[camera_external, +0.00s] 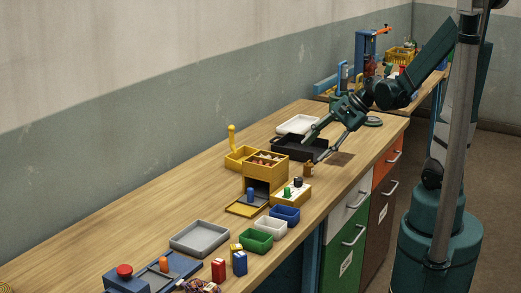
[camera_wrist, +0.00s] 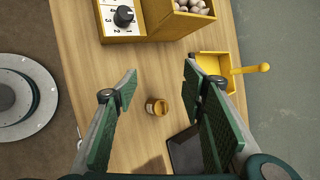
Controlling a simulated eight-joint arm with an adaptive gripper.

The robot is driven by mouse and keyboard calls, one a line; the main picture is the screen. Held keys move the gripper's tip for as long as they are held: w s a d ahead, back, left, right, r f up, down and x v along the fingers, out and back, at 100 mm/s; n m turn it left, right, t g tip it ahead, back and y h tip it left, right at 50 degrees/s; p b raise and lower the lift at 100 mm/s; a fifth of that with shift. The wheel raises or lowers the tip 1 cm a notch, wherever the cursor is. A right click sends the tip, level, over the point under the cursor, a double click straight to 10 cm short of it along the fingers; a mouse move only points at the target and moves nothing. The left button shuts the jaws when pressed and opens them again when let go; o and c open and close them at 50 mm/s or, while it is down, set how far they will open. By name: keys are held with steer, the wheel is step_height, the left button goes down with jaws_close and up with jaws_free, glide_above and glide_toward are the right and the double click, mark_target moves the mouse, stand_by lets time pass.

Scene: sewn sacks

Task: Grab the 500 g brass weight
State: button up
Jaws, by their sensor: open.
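The brass weight (camera_external: 308,170) is a small golden-brown cylinder with a narrower top, standing on the wooden bench near its front edge. In the wrist view the weight (camera_wrist: 157,107) lies between my two fingers, with clear space on both sides. My gripper (camera_external: 312,150) is open and empty, its fingers reaching down toward the bench close to the weight. In the wrist view my gripper (camera_wrist: 160,77) has its green pads wide apart. Any marking on the weight is too small to read.
A black tray (camera_external: 290,151) stands just behind the weight, with a white tray (camera_external: 298,124) beyond it. A yellow dial box (camera_external: 292,194) and a yellow compartment box (camera_external: 262,178) stand to the left. Bare bench (camera_wrist: 130,145) surrounds the weight.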

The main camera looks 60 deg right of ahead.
mark_target(309, 164)
steer(key=d+f+m+t+b, duration=0.1)
steer(key=d+f+m, duration=0.1)
steer(key=m, duration=0.1)
steer(key=d+f+m+t+y+b, duration=0.1)
steer(key=d+f+m+b, duration=0.1)
steer(key=d+m, duration=0.1)
steer(key=d+f+m+t+y+b, duration=0.1)
steer(key=d+f+m, duration=0.1)
steer(key=d+m, duration=0.1)
steer(key=shift+d+b, duration=0.1)
steer(key=shift+b, duration=0.2)
steer(key=shift+s+d+f+m, duration=0.2)
steer(key=shift+d+m, duration=0.3)
steer(key=shift+b+x, duration=0.5)
steer(key=shift+x, duration=0.8)
steer(key=shift+w, duration=0.1)
steer(key=shift+b+x, duration=0.85)
steer(key=shift+x, duration=1.65)
steer(key=shift+w+r, duration=0.1)
steer(key=c, duration=1.3)
steer(key=shift+r, duration=0.1)
